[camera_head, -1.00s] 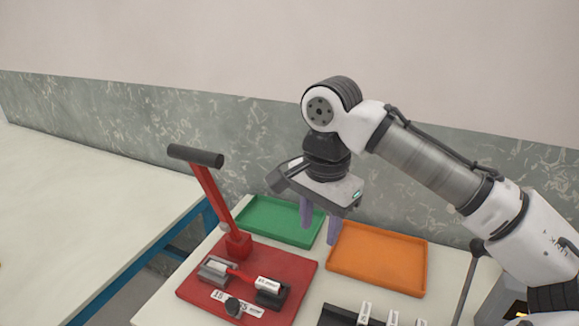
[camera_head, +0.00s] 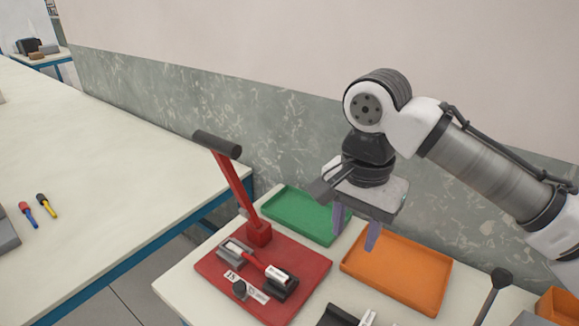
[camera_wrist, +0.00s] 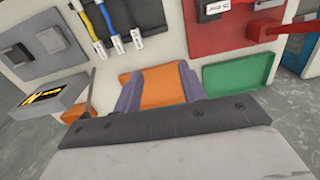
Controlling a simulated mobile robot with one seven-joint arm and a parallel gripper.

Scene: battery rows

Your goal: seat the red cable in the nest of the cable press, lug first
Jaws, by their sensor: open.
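The red cable (camera_head: 253,261) lies on the red cable press (camera_head: 314,270), running between a grey block (camera_head: 229,256) at the back left and a dark block (camera_head: 287,293) at the front right. A white labelled sleeve is at the front-right end; a pale piece shows at the grey block. I cannot tell how deep either end sits. The press lever (camera_head: 229,175) stands raised, leaning left. My gripper (camera_head: 356,228) is open and empty, above the trays and apart from the press. Its two fingers also show in the wrist view (camera_wrist: 160,88), with the press (camera_wrist: 207,35) at upper right.
A green tray (camera_head: 291,228) and an orange tray (camera_head: 421,297) lie behind and right of the press; both look empty. The wrist view shows yellow, blue and black cables (camera_wrist: 97,30) in a rack. A long table (camera_head: 110,165) with small coloured items (camera_head: 47,206) stands left.

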